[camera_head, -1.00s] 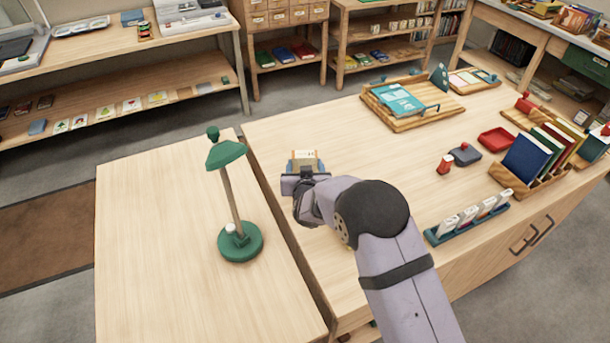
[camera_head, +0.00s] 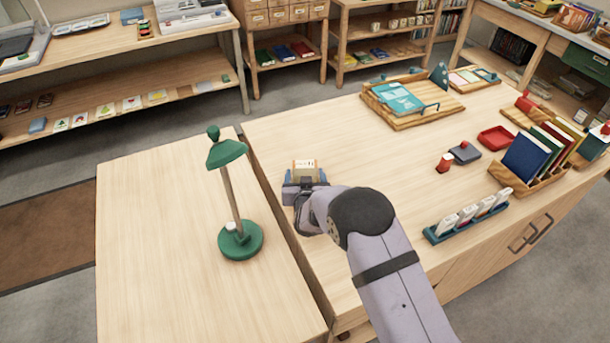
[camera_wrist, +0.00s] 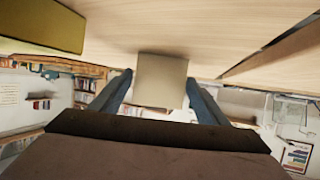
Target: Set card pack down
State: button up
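The card pack (camera_head: 305,170), a small cream and tan block, is between the two blue fingertips of my gripper (camera_head: 305,180), near the left edge of the large table (camera_head: 330,125). In the wrist view the pack's plain beige face (camera_wrist: 160,80) shows between the fingers of my gripper (camera_wrist: 160,82). The gripper appears shut on it, with a finger close against each side. The pack is low over the wood; whether its underside touches the table cannot be told. My wrist hides its near side.
A green lamp (camera_head: 240,240) stands on the lower table to the left. A wooden tray (camera_head: 410,122), red block (camera_head: 445,163), book rack (camera_head: 530,187) and blue card holder (camera_head: 467,225) stand to the right. A yellow-olive object (camera_wrist: 40,25) shows in the wrist view. Wood around the pack is clear.

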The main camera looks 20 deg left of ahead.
jog(key=shift+o, duration=0.3)
jog(key=shift+r, duration=0.25)
jog(key=b+v, duration=0.1)
jog(key=v, duration=1.1)
jog(key=shift+a+b, duration=0.1)
jog(key=shift+b, duration=0.2)
jog(key=d+r+g+p, duration=0.1)
jog(key=d+r, duration=0.1)
jog(key=d, duration=0.2)
jog(key=w+d+r+m+g+h+p, duration=0.1)
jog(key=d+r, duration=0.1)
jog(key=d, duration=0.3)
jog(key=w+d+r+g+h, duration=0.1)
jog(key=d+r, duration=0.1)
jog(key=d, duration=0.2)
jog(key=shift+d+r+m+p, duration=0.25)
jog(key=shift+d+m+p, duration=0.1)
jog(key=shift+m+p, duration=0.05)
jog(key=s+d+f+m+g+h, duration=0.2)
jog(key=s+d+g, duration=0.7)
jog(key=s+d, duration=1.3)
jog(key=s+h, duration=0.1)
jog(key=s, duration=0.1)
jog(key=shift+s+d+f+m+g, duration=0.2)
jog(key=shift+s+m+g, duration=0.1)
jog(key=shift+s+m, duration=0.1)
